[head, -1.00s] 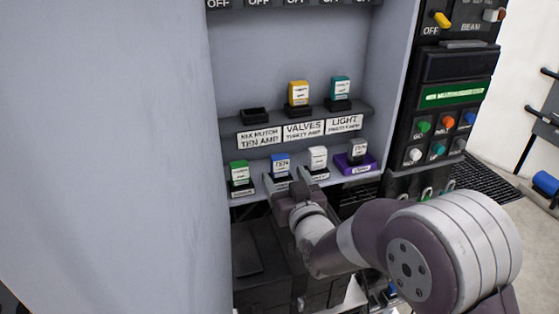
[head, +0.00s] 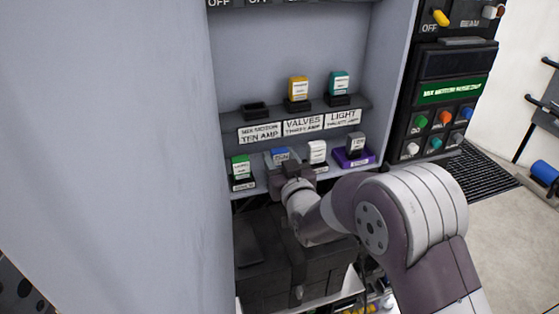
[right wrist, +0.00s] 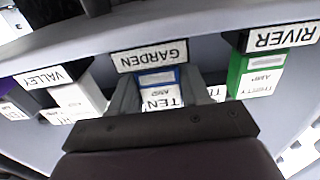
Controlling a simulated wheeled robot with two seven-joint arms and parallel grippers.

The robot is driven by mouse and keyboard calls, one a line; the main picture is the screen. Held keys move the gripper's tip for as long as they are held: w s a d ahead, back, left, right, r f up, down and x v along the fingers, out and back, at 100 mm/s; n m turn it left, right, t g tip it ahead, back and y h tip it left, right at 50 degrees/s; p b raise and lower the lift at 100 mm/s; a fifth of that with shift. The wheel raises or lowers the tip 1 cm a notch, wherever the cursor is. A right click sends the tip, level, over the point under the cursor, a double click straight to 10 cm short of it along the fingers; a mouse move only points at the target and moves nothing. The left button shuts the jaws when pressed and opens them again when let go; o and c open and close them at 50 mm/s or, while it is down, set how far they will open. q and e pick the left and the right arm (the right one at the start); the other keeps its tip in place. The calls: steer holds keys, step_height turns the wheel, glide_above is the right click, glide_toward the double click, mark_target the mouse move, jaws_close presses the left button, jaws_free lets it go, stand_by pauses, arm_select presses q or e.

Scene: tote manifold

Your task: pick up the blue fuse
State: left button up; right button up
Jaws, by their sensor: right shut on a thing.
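The blue fuse (head: 281,153) is in the lower shelf of the cabinet, between the green fuse and the white fuse. In the right wrist view the blue fuse (right wrist: 158,78) has a white label reading TEN AMP and stands at the GARDEN tag (right wrist: 150,56). My right gripper (head: 282,161) reaches in from the front and is shut on the blue fuse, with one finger (right wrist: 127,92) on each side of it. The gripper hides the lower part of the fuse in the head view. My left gripper is not in view.
The upper shelf holds an empty black socket (head: 255,110), a yellow fuse (head: 298,87) and a teal fuse (head: 339,82).

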mark_target(280, 150)
step_height(280, 150, up, 4)
steer(key=shift+f+b, duration=0.25)
steer(key=shift+b, duration=0.7)
steer(key=s+d+r+b, duration=0.2)
steer(key=d+r, duration=0.5)
steer(key=d, duration=0.4)
steer(key=shift+s+d+r+b, duration=0.25)
steer(key=shift+s+b, duration=0.1)
steer(key=shift+b, duration=0.1)
step_height(280, 150, up, 2)
steer(key=shift+r+p, duration=0.1)
steer(key=shift+p, duration=0.8)
